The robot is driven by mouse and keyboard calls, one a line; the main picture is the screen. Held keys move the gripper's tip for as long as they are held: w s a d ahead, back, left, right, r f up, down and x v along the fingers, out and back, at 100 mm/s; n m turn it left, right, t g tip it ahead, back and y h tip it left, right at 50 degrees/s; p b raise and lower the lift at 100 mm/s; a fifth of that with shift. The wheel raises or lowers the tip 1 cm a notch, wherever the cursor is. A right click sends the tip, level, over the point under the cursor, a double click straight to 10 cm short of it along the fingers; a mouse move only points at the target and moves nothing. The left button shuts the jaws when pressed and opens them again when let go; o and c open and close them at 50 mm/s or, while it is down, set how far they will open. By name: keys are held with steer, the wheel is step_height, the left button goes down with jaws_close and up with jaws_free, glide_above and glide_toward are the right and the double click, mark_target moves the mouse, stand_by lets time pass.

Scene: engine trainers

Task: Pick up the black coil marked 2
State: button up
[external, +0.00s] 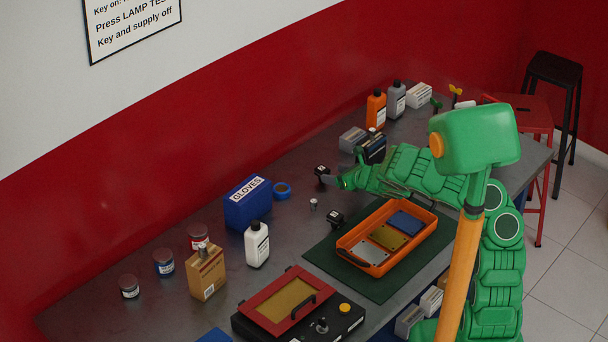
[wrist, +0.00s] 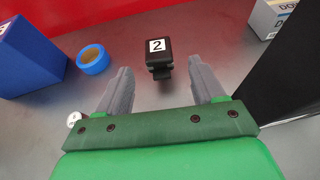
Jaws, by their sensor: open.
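The black coil marked 2 (wrist: 158,57) stands on the grey table just ahead of my gripper (wrist: 158,80), with its white label facing up in the wrist view. The coil lies beyond the fingertips and roughly midway between them. My gripper is open and empty. In the external view the coil (external: 321,170) is just left of my gripper (external: 332,180). A second small black block (external: 335,219) stands nearer the green mat; its marking is not readable.
A blue gloves box (wrist: 28,55) and blue tape roll (wrist: 92,60) stand left of the coil. A large black object (wrist: 285,80) is close on the right. An orange tray (external: 348,256) lies on a green mat (external: 318,257).

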mark_target(327, 173)
steer(key=shift+x, duration=3.3)
steer(key=c, duration=1.1)
